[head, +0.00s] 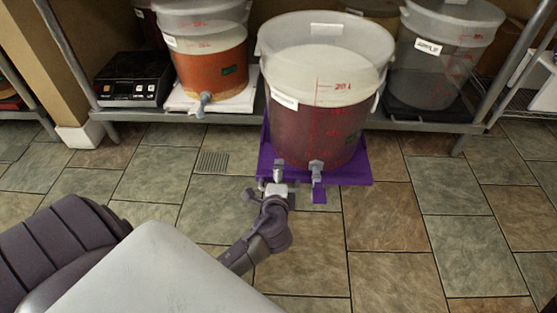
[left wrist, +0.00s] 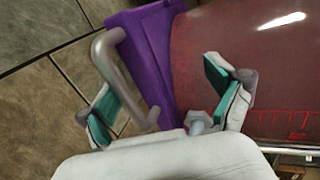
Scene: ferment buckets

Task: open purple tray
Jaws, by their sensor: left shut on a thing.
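The purple tray (head: 350,177) juts out past the front edge of the lower shelf. A large clear bucket of dark red liquid (head: 318,110) stands upright on it, its grey spigot (head: 316,167) facing me. My left gripper (head: 277,190) is at the tray's front left. In the left wrist view, the purple tray (left wrist: 150,48) carries a grey bar handle (left wrist: 122,78), which runs between the fingers of my left gripper (left wrist: 160,97). The gripper is shut on the tray's handle; the exact contact is partly hidden. My right gripper is not in view.
An orange-filled bucket (head: 212,68) and a black scale (head: 133,80) stand on the shelf at left. Another bucket (head: 437,65) stands on a dark tray at right. A shelf post (head: 496,70) rises at right. The tiled floor (head: 390,235) in front is clear.

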